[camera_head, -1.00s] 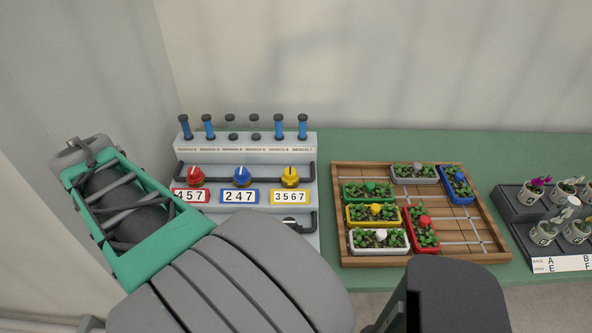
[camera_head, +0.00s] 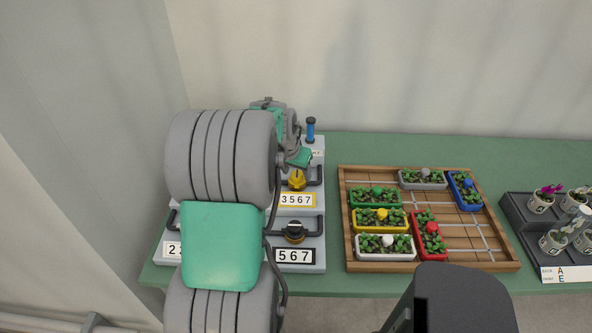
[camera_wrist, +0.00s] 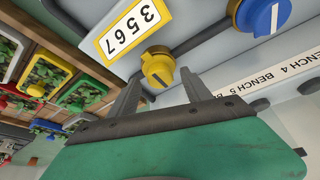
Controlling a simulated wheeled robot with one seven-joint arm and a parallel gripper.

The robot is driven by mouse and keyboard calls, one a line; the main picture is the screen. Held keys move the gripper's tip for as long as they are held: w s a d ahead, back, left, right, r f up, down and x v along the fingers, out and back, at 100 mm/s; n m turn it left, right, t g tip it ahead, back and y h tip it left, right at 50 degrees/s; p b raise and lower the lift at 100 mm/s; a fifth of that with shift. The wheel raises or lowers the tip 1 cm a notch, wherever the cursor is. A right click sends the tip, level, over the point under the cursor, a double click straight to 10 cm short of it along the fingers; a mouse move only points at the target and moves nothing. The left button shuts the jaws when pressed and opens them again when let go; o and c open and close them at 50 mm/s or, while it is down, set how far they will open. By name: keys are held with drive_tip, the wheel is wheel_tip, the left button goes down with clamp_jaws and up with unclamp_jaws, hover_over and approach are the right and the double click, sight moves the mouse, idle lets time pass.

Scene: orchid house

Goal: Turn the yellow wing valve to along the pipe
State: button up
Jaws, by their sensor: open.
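The yellow wing valve (camera_head: 297,181) sits on a dark pipe above the yellow-framed 3567 plate (camera_head: 296,200). My gripper (camera_wrist: 161,92) is open. Its two fingers reach toward the valve, one on either side of its near edge in the picture. I cannot tell whether they touch it. In the head view my arm covers the panel's left part, and the fingers are hard to make out.
The blue valve (camera_wrist: 262,14) is on the same pipe beside the yellow one. A black valve (camera_head: 294,231) sits lower, above the 567 plate (camera_head: 293,256). A wooden tray (camera_head: 470,262) of planted boxes lies to the right.

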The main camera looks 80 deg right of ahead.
drive_tip(key=shift+f, duration=0.1)
clamp_jaws()
idle(0.6)
drive_tip(key=shift+n, duration=0.3)
drive_tip(key=n, duration=0.1)
drive_tip(key=n+t+b, duration=0.2)
drive_tip(key=n, duration=0.1)
drive_tip(key=shift+s, duration=0.25)
drive_tip(key=n+t, duration=0.1)
drive_tip(key=n, duration=0.3)
drive_tip(key=shift+s+d+n+y+b, duration=0.1)
drive_tip(key=shift+s+n+y+b, duration=0.05)
drive_tip(key=shift+n+y+b, duration=0.25)
drive_tip(key=n, duration=0.2)
drive_tip(key=n+t+y, duration=0.1)
drive_tip(key=n, duration=0.1)
drive_tip(key=shift+s+d+t, duration=0.1)
drive_tip(key=shift+d+t, duration=0.05)
drive_tip(key=shift+t, duration=0.15)
drive_tip(key=n+y+p, duration=0.1)
drive_tip(key=n, duration=0.3)
drive_tip(key=shift+d+t+y+p, duration=0.15)
drive_tip(key=shift+t+y+p, duration=0.2)
drive_tip(key=shift+t+y, duration=0.05)
drive_tip(key=shift+n, duration=0.4)
